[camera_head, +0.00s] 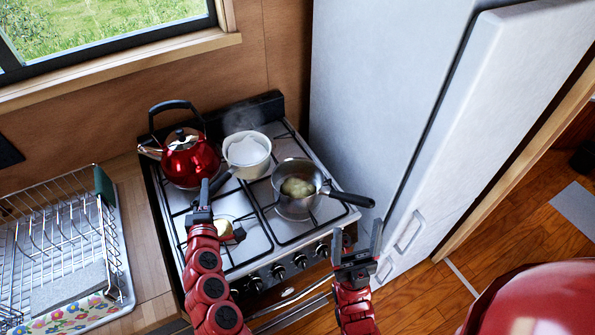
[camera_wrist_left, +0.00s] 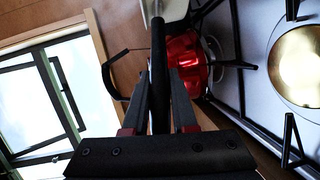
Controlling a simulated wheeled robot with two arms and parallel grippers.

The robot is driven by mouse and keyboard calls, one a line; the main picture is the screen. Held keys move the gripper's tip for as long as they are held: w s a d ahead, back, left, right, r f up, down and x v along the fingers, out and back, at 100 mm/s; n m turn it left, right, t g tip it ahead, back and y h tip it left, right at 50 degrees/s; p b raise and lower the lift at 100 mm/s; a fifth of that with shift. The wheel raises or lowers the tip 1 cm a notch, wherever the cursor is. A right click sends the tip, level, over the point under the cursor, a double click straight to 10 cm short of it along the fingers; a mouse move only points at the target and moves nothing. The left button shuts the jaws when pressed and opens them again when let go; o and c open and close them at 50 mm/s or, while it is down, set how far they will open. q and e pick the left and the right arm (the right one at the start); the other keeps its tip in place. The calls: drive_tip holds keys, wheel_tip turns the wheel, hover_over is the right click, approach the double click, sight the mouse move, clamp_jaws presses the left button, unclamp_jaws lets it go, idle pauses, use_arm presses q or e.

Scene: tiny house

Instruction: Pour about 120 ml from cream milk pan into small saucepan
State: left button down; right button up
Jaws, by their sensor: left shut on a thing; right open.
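The cream milk pan (camera_head: 247,153) holds white liquid and is at the back right of the stove, roughly upright. I cannot tell whether it touches the grate. My left gripper (camera_head: 205,192) is shut on its dark handle; in the left wrist view the handle (camera_wrist_left: 158,65) runs between the fingers (camera_wrist_left: 160,95), and only a bit of the pan's cream wall (camera_wrist_left: 172,8) shows. The small saucepan (camera_head: 284,205), steel with a black handle pointing right, stands on the front right burner with something pale yellow inside. My right gripper (camera_head: 357,242) is open and empty at the stove's front right.
A red kettle (camera_head: 190,160) stands on the back left burner, close to the milk pan. The front left burner (camera_head: 222,230) has no pot, with my left arm over it. A dish rack (camera_head: 65,255) is left of the stove; a tall fridge (camera_head: 385,90) borders the right.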

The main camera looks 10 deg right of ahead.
use_arm(q)
drive_tip(key=shift+s+d+r+m+t+b, duration=0.5)
drive_tip(key=shift+d+m, duration=0.1)
drive_tip(key=shift+d, duration=0.15)
drive_tip(key=s+d+r+m+t+p, duration=0.3)
drive_tip(key=d+r+m+p, duration=0.1)
drive_tip(key=r, duration=0.3)
drive_tip(key=shift+s+d+r, duration=0.15)
drive_tip(key=shift+s+r, duration=0.1)
drive_tip(key=shift+r, duration=0.05)
drive_tip(key=shift+m+h+p, duration=0.3)
drive_tip(key=shift+h, duration=0.1)
drive_tip(key=shift+s+d+m+t, duration=0.15)
drive_tip(key=shift+d+m+t, duration=0.1)
drive_tip(key=shift+m+t, duration=0.05)
drive_tip(key=shift+s+d+f+m+t, duration=0.15)
drive_tip(key=shift+s+d+m+t, duration=0.15)
drive_tip(key=shift+m, duration=0.1)
drive_tip(key=shift+d+f+m+h, duration=0.1)
drive_tip(key=shift+d+m+h, duration=0.1)
drive_tip(key=shift+m+h, duration=0.15)
